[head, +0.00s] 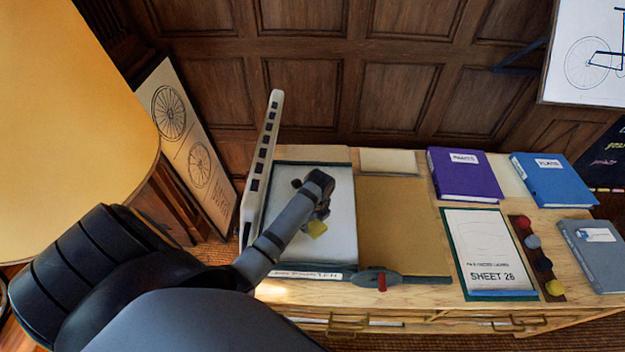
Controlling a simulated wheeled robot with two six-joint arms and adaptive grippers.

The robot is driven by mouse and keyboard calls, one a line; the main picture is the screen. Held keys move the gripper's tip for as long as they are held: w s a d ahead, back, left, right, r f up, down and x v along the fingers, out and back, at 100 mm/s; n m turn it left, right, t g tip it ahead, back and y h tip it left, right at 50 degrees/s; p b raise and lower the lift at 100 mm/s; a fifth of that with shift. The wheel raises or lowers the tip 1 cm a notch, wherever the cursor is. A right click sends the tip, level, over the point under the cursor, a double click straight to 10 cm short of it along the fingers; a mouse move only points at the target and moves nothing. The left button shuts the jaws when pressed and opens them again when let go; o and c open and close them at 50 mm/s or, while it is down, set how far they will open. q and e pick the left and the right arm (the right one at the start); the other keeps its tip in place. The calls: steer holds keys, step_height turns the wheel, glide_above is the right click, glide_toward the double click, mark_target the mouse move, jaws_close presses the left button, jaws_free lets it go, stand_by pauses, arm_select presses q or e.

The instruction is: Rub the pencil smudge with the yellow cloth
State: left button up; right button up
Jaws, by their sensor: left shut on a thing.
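My left gripper (319,213) reaches over the pale board (342,245) at the left of the wooden desk. It is shut on a small yellow thing, apparently the yellow cloth (317,229), which shows below the fingers. The cloth is over the pale board's surface; I cannot tell whether it touches it. No pencil smudge can be made out; my arm hides part of the board. My right gripper is not in view.
A brown board (405,225) lies right of the pale one. Further right are a purple binder (465,178), a blue binder (553,180), the Sheet 26 board (490,250), a strip with coloured round pieces (540,272) and a grey binder (597,262). A white slotted bar (262,165) rises at left.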

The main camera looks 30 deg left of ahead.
arm_select(q)
steer(key=f, duration=0.2)
steer(key=shift+w+a+f, duration=0.35)
steer(key=shift+w+f, duration=0.15)
steer(key=shift+f, duration=0.55)
steer(key=shift+d, duration=0.1)
steer(key=shift+s, duration=0.2)
steer(key=shift+f, duration=0.3)
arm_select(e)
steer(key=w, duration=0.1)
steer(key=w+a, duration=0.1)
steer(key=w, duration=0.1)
arm_select(q)
steer(key=shift+f+b, duration=0.4)
steer(key=shift+f, duration=0.1)
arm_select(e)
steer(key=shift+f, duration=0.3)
arm_select(q)
steer(key=shift+f, duration=0.25)
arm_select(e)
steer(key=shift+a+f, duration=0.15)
